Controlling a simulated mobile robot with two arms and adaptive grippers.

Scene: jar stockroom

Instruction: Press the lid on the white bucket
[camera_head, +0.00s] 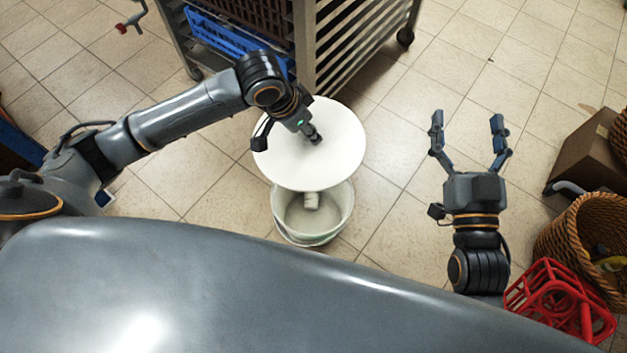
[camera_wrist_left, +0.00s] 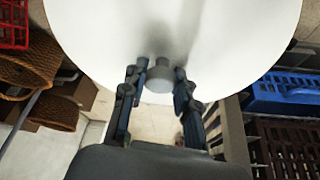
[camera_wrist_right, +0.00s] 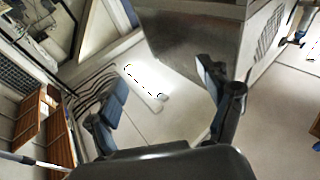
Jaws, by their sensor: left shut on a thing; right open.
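The white round lid (camera_head: 285,155) is in the air in the head view, behind and partly over the open white bucket (camera_head: 285,234) on the floor. My left gripper (camera_head: 314,137) is shut on the grey knob at the lid's middle. In the left wrist view, the fingers of my left gripper (camera_wrist_left: 160,85) stand on both sides of this knob, under the lid (camera_wrist_left: 215,35). The lid hides the far part of the bucket's rim. My right gripper (camera_head: 466,135) is open and empty, right of the bucket.
A metal rack (camera_head: 345,45) with a blue crate (camera_head: 215,36) stands behind the lid. On the right are a brown box (camera_head: 580,150), a wicker basket (camera_head: 568,240) and a red crate (camera_head: 545,300). The tiled floor (camera_head: 390,190) between bucket and right gripper is clear.

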